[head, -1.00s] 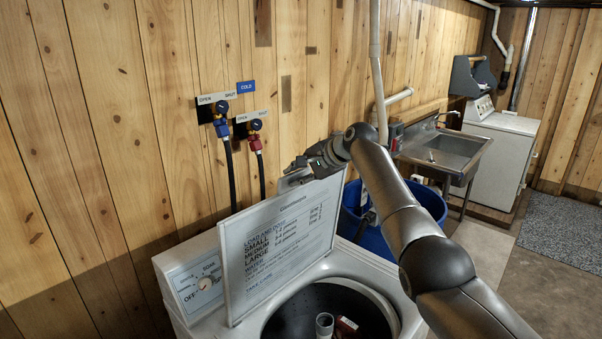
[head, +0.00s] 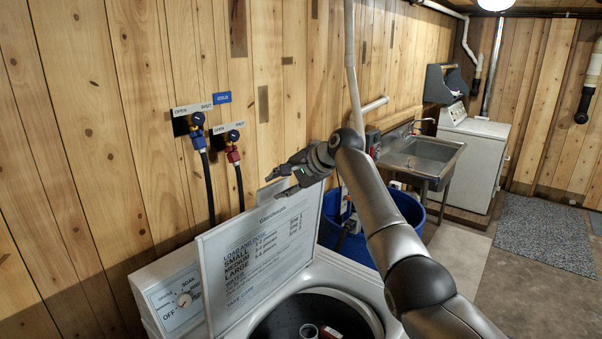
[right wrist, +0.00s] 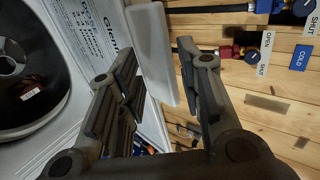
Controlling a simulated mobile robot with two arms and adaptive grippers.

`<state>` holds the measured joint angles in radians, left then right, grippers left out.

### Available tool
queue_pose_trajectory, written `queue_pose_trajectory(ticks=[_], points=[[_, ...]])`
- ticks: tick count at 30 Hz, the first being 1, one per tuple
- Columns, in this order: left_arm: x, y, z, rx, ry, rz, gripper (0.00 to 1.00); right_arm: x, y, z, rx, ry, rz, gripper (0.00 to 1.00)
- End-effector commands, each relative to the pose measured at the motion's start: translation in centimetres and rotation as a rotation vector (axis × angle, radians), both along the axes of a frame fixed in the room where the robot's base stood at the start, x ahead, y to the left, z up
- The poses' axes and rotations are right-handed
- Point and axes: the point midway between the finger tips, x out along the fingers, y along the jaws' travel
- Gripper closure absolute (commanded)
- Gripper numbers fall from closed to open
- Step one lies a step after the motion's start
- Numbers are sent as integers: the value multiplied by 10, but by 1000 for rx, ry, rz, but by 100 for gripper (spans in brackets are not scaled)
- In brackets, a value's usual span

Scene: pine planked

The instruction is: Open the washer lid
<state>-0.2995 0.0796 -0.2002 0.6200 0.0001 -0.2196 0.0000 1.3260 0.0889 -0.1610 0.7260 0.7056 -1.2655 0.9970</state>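The washer (head: 360,282) stands at the bottom of the head view with its tub open. Its lid (head: 262,245) is raised, standing up behind the tub with its instruction sheet facing me. My right gripper (head: 282,180) is at the lid's top edge, fingers apart. The tub (right wrist: 35,65) shows at left, with a small red-labelled item inside. My left gripper is out of view.
A control panel with a dial (head: 183,299) is left of the lid. Valves and hoses (head: 232,155) are on the plank wall behind. A blue bin (head: 400,212), steel sink (head: 420,158) and white machine (head: 470,160) stand to the right. Floor is clear at right.

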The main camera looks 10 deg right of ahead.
Motion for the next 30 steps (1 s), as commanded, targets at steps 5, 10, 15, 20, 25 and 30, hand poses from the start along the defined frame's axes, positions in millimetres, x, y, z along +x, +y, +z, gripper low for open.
queue_pose_trajectory(ticks=[5,10,15,20,25,30], points=[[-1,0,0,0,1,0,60,-16,-14,16,-1,-2,-1,66],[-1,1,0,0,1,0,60,-34,-27,32,-2,1,-1,66],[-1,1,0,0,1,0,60,-48,-38,46,-3,3,1,66],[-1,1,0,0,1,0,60,-54,-42,51,-3,6,0,66],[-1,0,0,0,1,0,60,-55,-43,51,-3,7,1,66],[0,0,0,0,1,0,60,-55,-43,50,-4,7,2,66]])
